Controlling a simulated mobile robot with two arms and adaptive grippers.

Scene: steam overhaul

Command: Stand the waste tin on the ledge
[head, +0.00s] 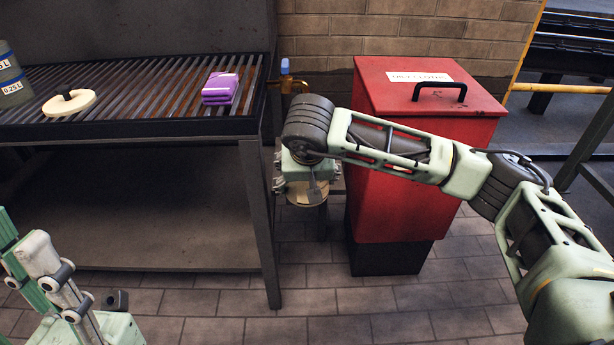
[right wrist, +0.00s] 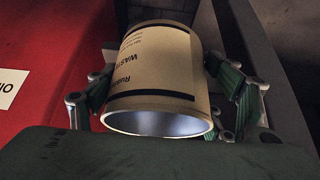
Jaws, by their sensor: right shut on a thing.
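The waste tin (right wrist: 160,72) has a cream label with dark print and a bare metal rim facing the camera in the right wrist view. My right gripper (right wrist: 168,90) is shut on it, with one finger on each side. In the head view the right gripper (head: 306,185) hangs between the slatted bench and the red bin, mostly covering the tin (head: 305,198). A small grey ledge (head: 338,184) shows partly behind the gripper, below a brass tap. Whether the tin touches it is hidden. My left gripper (head: 45,275) is at the lower left, away from the tin; its fingertips are unclear.
The red bin (head: 428,165) with a black handle stands close right of the right gripper. The slatted bench (head: 150,125) holds purple cloths (head: 221,88), a cream lid-like disc (head: 69,102) and grey-green measures (head: 9,75). The brass tap (head: 287,78) is on the brick wall.

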